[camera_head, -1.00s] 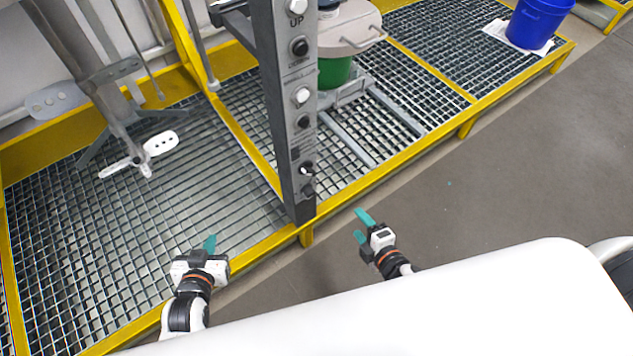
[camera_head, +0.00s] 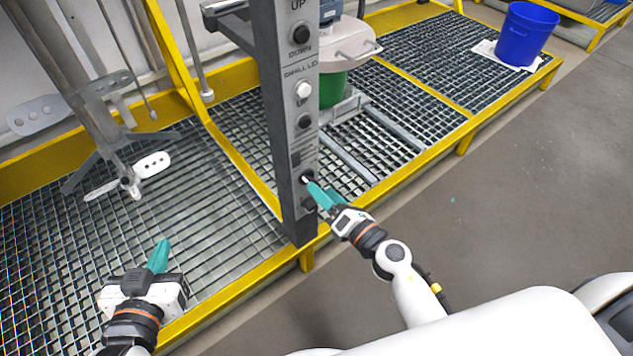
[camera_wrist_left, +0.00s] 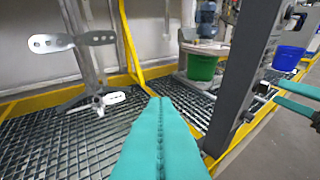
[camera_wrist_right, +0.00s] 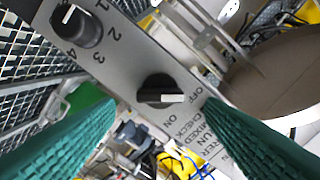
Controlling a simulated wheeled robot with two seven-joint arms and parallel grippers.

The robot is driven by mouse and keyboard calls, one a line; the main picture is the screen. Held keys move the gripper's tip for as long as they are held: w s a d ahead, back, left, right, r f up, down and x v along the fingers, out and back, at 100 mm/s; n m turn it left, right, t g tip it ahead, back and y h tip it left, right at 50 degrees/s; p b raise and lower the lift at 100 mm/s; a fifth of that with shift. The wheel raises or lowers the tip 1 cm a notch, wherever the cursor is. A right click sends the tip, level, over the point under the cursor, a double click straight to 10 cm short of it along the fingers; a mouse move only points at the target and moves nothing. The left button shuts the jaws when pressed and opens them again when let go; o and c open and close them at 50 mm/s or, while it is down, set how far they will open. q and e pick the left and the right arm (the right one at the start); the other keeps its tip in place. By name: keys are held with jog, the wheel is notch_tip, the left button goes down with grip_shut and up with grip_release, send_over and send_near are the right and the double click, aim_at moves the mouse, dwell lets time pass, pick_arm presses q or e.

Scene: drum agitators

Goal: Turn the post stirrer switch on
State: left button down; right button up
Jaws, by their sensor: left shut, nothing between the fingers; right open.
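The grey control post (camera_head: 287,130) stands at the platform's front edge, with a column of knobs and buttons. In the right wrist view a black rotary switch (camera_wrist_right: 155,90) with a white pointer sits beside the OFF and ON labels; the pointer lies toward the OFF side. My right gripper (camera_head: 314,187) is open at the post's lower face, its teal fingers (camera_wrist_right: 170,130) on either side of the switch in that view. I cannot tell whether they touch it. My left gripper (camera_head: 163,243) is shut and empty over the grating, left of the post.
A second dial (camera_wrist_right: 76,26) numbered 1 to 4 is next to the switch. Behind the post are a green drum (camera_head: 333,88) and yellow-edged grating (camera_head: 215,190). A metal stirrer (camera_head: 130,180) stands at left. A blue bucket (camera_head: 527,35) is at back right. The floor at right is clear.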

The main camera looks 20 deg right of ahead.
aim_at(309, 180)
pick_arm(q)
jog(key=shift+s+a+f+g, duration=0.15)
jog(key=shift+s+f+g, duration=0.1)
jog(key=shift+f+g, duration=0.3)
pick_arm(e)
jog(key=x, duration=0.3)
jog(key=shift+w+a, duration=0.15)
jog(key=shift+w, duration=0.2)
